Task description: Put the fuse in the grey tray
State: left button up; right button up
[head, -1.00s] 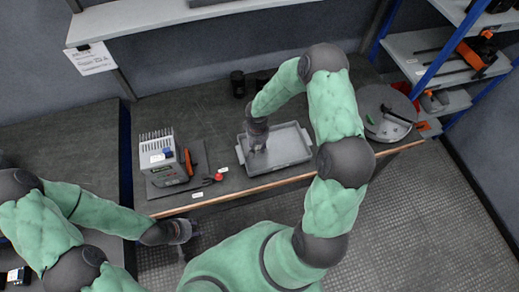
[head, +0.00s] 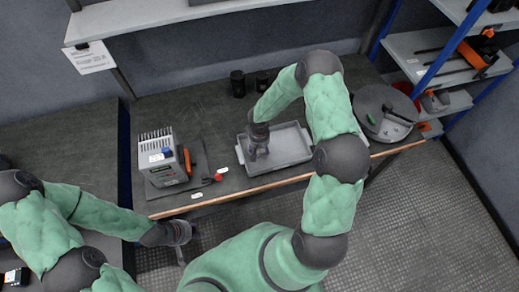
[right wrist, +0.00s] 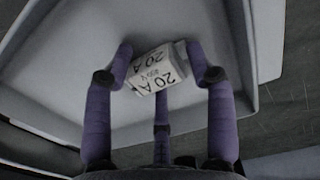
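The grey tray (head: 288,148) lies on the dark bench, right of centre in the head view. My right gripper (head: 257,157) points down over its left part; its fingers also show in the right wrist view (right wrist: 160,70). They are closed around the fuse (right wrist: 156,72), a small white block marked "20 A", which sits tilted between the fingertips above the tray floor (right wrist: 215,35). Whether the fuse touches the tray floor I cannot tell. The fuse is hidden in the head view. My left gripper (head: 184,256) hangs at the lower left, away from the bench; its fingers are too small to read.
A grey device with a display (head: 160,165) stands on the bench left of the tray, beside orange-handled tools (head: 187,160). Two black cups (head: 238,84) stand behind the tray.

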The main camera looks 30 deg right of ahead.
jog(key=shift+r, duration=0.1)
jog(key=shift+r+p, duration=0.15)
jog(key=shift+p, duration=0.15)
notch_tip(320, 180, up, 12)
jog(key=p, duration=0.2)
jog(key=s+a+f+y, duration=0.1)
jog(key=s+a+f, duration=0.1)
jog(key=s+a, duration=0.1)
jog(key=s+a+f+y, duration=0.1)
jog(key=s+a+f, duration=0.2)
jog(key=a, duration=0.3)
jog(key=s+a+f+y, duration=0.1)
jog(key=s+a+f, duration=0.2)
jog(key=a, duration=0.2)
jog(key=shift+f+y, duration=0.2)
jog(key=shift+y, duration=0.2)
jog(key=s+a+f, duration=0.3)
jog(key=s, duration=0.5)
jog(key=shift+s+a+t, duration=0.15)
jog(key=shift+a+t, duration=0.15)
jog(key=shift+a, duration=0.1)
